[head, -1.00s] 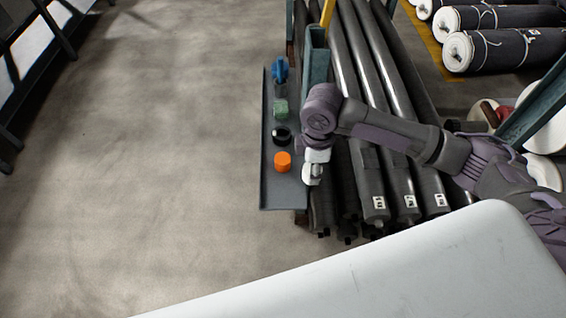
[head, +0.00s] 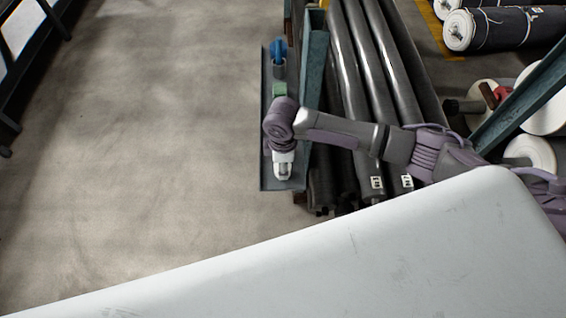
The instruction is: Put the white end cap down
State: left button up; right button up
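My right gripper (head: 283,172) points down over the near end of a narrow grey shelf (head: 268,180). White shows at its fingers, but I cannot tell a white end cap from the gripper's own pale parts. Whether the fingers are open or shut does not show, nor whether anything touches the shelf. My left gripper is not in view.
On the shelf's far part stand a blue item (head: 278,48) and a green block (head: 280,89), partly hidden by my arm. Long dark rolls (head: 362,80) and a teal post (head: 314,60) are just right. Open floor (head: 150,130) lies left.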

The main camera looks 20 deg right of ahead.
jog(key=o, duration=0.9)
notch_tip(320, 180, up, 12)
jog(key=b, duration=0.1)
jog(key=shift+b, duration=0.35)
